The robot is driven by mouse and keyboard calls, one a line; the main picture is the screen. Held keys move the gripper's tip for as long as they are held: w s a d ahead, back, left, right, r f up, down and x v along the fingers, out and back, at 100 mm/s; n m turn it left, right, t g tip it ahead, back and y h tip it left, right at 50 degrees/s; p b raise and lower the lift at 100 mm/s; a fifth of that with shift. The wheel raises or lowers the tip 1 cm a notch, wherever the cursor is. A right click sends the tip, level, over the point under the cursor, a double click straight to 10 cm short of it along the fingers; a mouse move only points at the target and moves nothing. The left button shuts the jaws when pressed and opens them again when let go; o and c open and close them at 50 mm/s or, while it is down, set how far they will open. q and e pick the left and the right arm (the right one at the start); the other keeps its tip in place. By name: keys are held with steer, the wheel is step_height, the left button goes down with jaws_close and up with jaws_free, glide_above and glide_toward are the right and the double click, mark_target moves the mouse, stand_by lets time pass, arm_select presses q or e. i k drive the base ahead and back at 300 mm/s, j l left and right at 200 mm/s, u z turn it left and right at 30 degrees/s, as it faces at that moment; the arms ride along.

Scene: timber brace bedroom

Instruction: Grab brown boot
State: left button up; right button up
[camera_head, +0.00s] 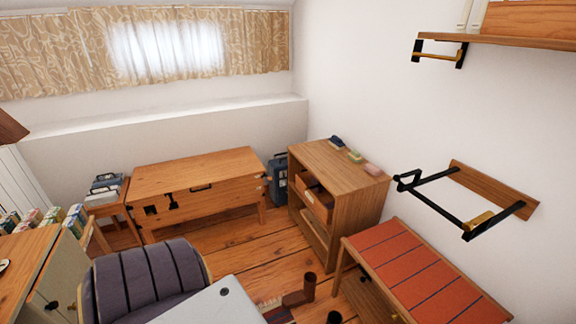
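A brown boot (301,291) is on the wooden floor at the bottom centre, its shaft standing up and its toe pointing left. A second dark brown piece (334,317), which looks like the top of another boot, is cut off by the bottom edge just to its right. Neither of my grippers is in view, so nothing is seen touching the boot.
A bench with a red-orange striped top (405,264) stands close right of the boot. A wooden cabinet (345,190) with an open drawer is behind. A dark padded chair (145,278) stands left. Bare floor (235,240) lies between. A black-framed wall rack (436,206) juts out at right.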

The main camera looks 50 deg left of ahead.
mark_target(295, 300)
steer(key=u, duration=1.45)
